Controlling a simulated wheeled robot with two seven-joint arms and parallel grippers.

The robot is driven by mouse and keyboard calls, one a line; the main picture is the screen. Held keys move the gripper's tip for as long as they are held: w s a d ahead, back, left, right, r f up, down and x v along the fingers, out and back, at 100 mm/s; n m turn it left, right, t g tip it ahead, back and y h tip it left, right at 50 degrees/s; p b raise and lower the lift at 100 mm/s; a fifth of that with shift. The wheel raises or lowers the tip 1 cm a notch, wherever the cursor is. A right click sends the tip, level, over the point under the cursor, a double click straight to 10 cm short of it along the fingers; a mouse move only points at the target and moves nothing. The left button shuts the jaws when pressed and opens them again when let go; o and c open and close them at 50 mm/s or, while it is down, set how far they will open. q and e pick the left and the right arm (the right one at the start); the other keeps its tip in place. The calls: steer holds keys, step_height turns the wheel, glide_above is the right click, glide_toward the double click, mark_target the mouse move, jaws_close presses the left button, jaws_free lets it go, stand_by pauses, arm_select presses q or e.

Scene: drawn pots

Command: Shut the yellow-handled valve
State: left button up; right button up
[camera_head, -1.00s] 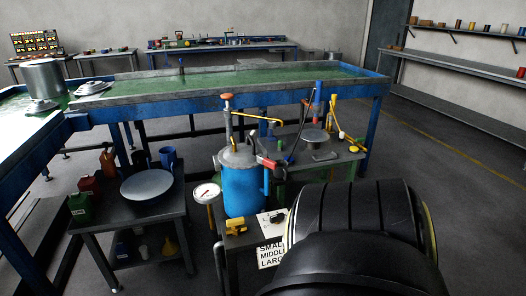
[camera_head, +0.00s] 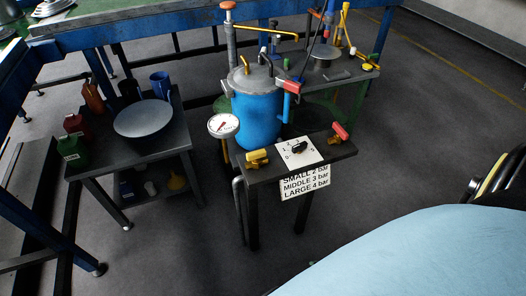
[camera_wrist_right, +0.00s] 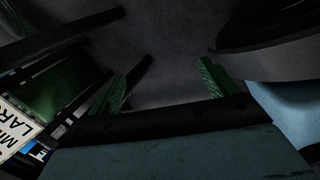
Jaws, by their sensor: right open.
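The yellow-handled valve (camera_head: 257,158) sits at the front left of the small dark stand (camera_head: 262,175), left of a white dial plate (camera_head: 311,155) with a black knob (camera_head: 299,147). A red-handled valve (camera_head: 340,132) sits at the stand's right. A blue pressure pot (camera_head: 257,118) stands behind them, with a round gauge (camera_head: 223,125) at its left. My right gripper (camera_wrist_right: 165,88) shows in the right wrist view, its green fingers apart with nothing between them. The valves do not show there. My left gripper is in neither current view.
A low side table (camera_head: 192,139) at the left bears a round plate (camera_head: 143,118), cans and a blue mug. A sign (camera_head: 305,184) hangs on the stand's front. A table with tools stands behind the pot.

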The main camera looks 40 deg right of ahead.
steer(key=w+d+r+n+t+h+b, duration=0.1)
steer(key=w+r+n+t, duration=0.1)
steer(key=w+r+n, duration=0.3)
steer(key=w+d+r+n+t+h+b, duration=0.1)
steer(key=w+n+t+b, duration=0.15)
steer(key=w, duration=0.45)
steer(key=n+t+b, duration=0.3)
steer(key=n+t, duration=0.6)
steer(key=n, duration=0.5)
glide_toward(258, 156)
steer(key=shift+m, duration=0.25)
steer(key=b+x, duration=0.2)
steer(key=x, duration=0.8)
steer(key=shift+a, duration=0.1)
arm_select(q)
steer(key=w+d+r+t, duration=0.1)
steer(key=w+d+r, duration=0.1)
steer(key=w+r, duration=0.9)
steer(key=shift+w+d, duration=0.35)
steer(key=shift+w, duration=0.85)
arm_select(e)
steer(key=shift+w, duration=0.55)
arm_select(q)
steer(key=shift+r, duration=0.1)
steer(key=shift+b, duration=0.3)
arm_select(e)
steer(key=c, duration=1)
